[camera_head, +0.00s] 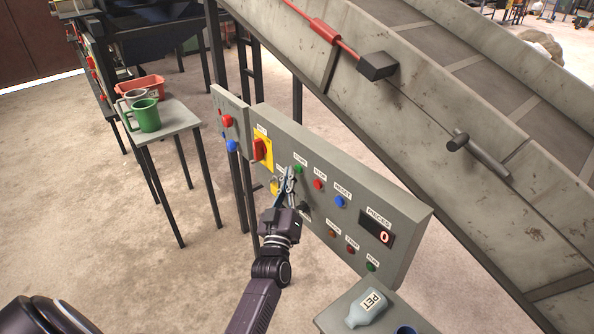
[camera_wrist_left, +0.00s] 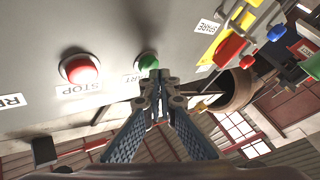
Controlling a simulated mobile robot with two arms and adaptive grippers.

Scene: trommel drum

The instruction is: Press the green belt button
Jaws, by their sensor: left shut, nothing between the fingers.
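The grey control panel (camera_head: 400,215) carries a green button (camera_head: 298,169) near the top, with a START label above it. My left gripper (camera_head: 290,173) is shut and empty, its tips right in front of this button. In the left wrist view the green button (camera_wrist_left: 147,61) shows just beyond the fingertips (camera_wrist_left: 160,77), partly covered by them. Whether the tips touch it I cannot tell. A second, darker green button (camera_head: 371,266) sits at the panel's lower right. My right gripper is not in view.
A red STOP button (camera_head: 318,184) and a blue RESET button (camera_head: 340,201) sit beside the green one. A red switch on a yellow plate (camera_head: 262,151) is to the left. The conveyor (camera_head: 450,150) rises behind. A small table (camera_head: 185,122) holds mugs.

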